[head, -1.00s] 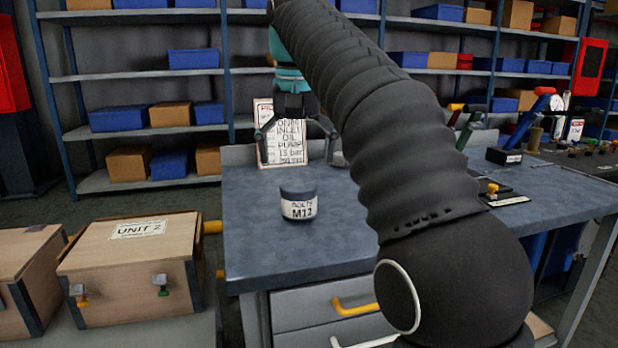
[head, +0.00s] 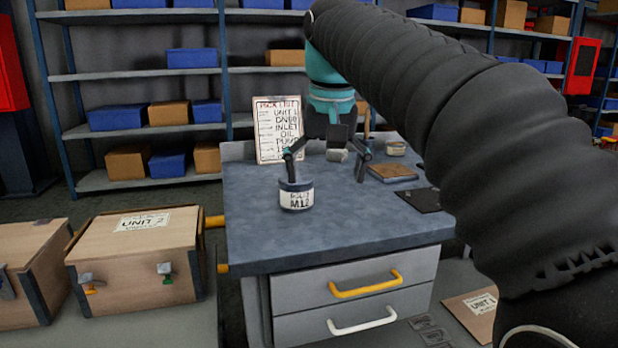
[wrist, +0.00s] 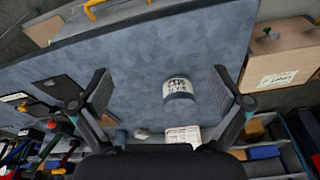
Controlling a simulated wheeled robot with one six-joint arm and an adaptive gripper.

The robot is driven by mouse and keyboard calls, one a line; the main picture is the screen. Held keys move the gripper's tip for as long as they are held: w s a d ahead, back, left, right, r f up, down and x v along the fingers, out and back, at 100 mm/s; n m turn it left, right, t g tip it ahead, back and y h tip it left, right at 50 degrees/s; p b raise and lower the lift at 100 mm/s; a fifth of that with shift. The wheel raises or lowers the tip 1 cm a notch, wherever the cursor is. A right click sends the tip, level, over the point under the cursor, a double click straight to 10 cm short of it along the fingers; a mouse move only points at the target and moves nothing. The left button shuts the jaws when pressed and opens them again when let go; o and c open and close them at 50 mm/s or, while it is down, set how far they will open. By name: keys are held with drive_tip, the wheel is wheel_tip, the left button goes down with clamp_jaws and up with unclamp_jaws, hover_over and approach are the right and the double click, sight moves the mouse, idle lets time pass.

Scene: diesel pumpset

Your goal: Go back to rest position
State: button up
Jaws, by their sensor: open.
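My gripper (head: 326,170) is open and empty above the grey workbench (head: 330,220). In the wrist view its fingers (wrist: 161,78) are spread wide with nothing between their tips. A dark jar with a white M12 label (head: 296,194) stands upright on the bench. In the head view it appears below the left finger; in the wrist view the jar (wrist: 177,89) shows near the right finger, apart from it as far as I can tell.
A pick list sheet (head: 278,130) stands at the bench's back edge. A brown book-like block (head: 392,172) and a dark flat plate (head: 423,199) lie to the right. The UNIT 2 crate (head: 138,255) is at left. Shelves (head: 145,73) stand behind. My arm hides the right side.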

drive_tip(key=s+d+f+t, duration=0.1)
drive_tip(key=s+d+f, duration=0.5)
drive_tip(key=s+f, duration=0.3)
drive_tip(key=s+d+f+t, duration=0.2)
drive_tip(key=s+d+f, duration=0.4)
drive_tip(key=s+f, duration=0.4)
wheel_tip(320, 180, down, 5)
drive_tip(key=shift+s+d+f+m, duration=0.15)
drive_tip(key=shift+s+d+m, duration=0.15)
drive_tip(key=shift+d+m, duration=0.1)
